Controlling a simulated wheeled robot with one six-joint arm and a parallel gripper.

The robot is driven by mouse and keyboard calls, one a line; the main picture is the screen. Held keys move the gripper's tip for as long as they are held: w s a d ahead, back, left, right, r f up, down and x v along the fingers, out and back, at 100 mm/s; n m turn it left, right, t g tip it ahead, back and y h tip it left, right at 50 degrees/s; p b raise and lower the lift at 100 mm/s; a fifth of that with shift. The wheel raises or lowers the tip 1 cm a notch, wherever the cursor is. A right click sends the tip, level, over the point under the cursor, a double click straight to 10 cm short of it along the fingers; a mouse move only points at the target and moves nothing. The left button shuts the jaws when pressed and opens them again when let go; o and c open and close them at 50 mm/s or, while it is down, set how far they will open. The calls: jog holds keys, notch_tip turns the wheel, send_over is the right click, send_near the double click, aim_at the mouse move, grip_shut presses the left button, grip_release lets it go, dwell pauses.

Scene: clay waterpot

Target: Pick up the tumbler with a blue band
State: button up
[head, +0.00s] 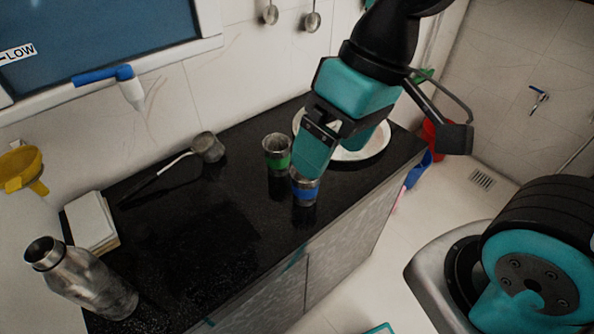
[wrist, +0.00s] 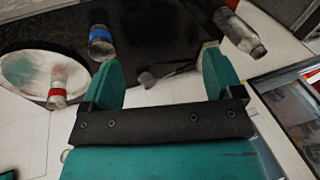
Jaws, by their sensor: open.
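The tumbler with a blue band (head: 306,193) stands on the black counter near its front edge. In the wrist view the blue-banded tumbler (wrist: 101,42) is just beyond the tip of the left finger, outside the gap. My gripper (head: 335,157) is open above the counter, its near finger covering part of the tumbler's top in the head view. Both fingers show in the wrist view (wrist: 160,76), with no tumbler between them. I cannot tell whether the finger touches the tumbler.
A green-banded tumbler (head: 277,152) stands close behind the blue one. A white plate (head: 376,150) lies beyond my gripper; a red-banded tumbler (wrist: 58,90) shows over it. A ladle (head: 207,147), white block (head: 91,221) and metal bottle (head: 85,283) are farther left. The counter's middle is clear.

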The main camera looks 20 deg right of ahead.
jog(key=shift+o, duration=0.8)
jog(key=w+d+f+m+h, duration=0.1)
jog(key=w+f+m, duration=0.2)
jog(key=w+m, duration=0.3)
jog(key=shift+w+h, duration=0.3)
jog(key=shift+w, duration=0.85)
jog(key=m+h, duration=0.2)
jog(key=m, duration=0.7)
send_over(304, 190)
jog(key=w+d, duration=0.1)
jog(key=w, duration=0.1)
notch_tip(304, 190, down, 6)
jog(key=shift+w+d+f+p, duration=0.15)
jog(key=shift+f+p, duration=0.25)
jog(key=shift+f, duration=2.5)
jog(key=shift+w+f+p, duration=0.1)
jog(key=shift+f+p, duration=0.25)
jog(key=shift+f, duration=2.6)
jog(key=shift+w+d+f+p, duration=0.15)
jog(key=shift+f+p, duration=0.25)
jog(key=shift+f, duration=2.5)
jog(key=c, duration=1)
